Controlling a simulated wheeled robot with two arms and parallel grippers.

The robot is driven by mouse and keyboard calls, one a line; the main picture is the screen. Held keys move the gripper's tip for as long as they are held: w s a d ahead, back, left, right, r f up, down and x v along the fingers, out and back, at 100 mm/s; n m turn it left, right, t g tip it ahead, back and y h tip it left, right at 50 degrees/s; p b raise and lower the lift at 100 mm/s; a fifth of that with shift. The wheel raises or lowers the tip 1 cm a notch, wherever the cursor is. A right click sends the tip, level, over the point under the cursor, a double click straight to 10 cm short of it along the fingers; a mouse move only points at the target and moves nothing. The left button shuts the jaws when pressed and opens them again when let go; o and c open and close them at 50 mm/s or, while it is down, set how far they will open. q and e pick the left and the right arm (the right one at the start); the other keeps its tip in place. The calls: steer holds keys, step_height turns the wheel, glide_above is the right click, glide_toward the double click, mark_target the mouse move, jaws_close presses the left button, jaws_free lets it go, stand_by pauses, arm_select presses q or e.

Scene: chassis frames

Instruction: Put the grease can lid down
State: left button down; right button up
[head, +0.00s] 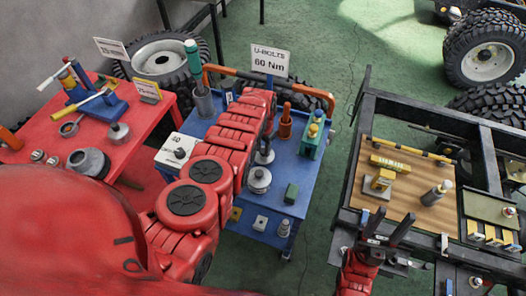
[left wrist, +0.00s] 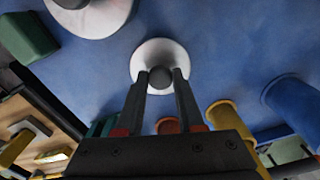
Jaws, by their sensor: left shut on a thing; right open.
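The grease can lid (head: 264,157) is a pale round disc with a dark knob, over the blue cart top (head: 222,122). My left gripper (head: 268,142) reaches down from above, partly hidden by its own red arm. In the left wrist view the gripper (left wrist: 161,78) has its two fingers shut on the knob of the lid (left wrist: 148,54). I cannot tell whether the lid touches the cart top. My right gripper (head: 392,232) is open and empty, at the near left edge of the dark chassis frame.
A round metal piece (head: 259,182) and a green block (head: 291,193) are close by on the cart. An orange bottle (head: 286,122) and a green box (head: 312,138) stand to the right. A dark open pot (head: 88,162) stands on the red table (head: 40,178).

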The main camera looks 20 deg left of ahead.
arm_select(q)
steer(key=shift+f, duration=0.6)
steer(key=shift+f+b, duration=0.2)
steer(key=shift+b, duration=0.15)
steer(key=c, duration=0.5)
jaws_free()
steer(key=shift+r, duration=0.1)
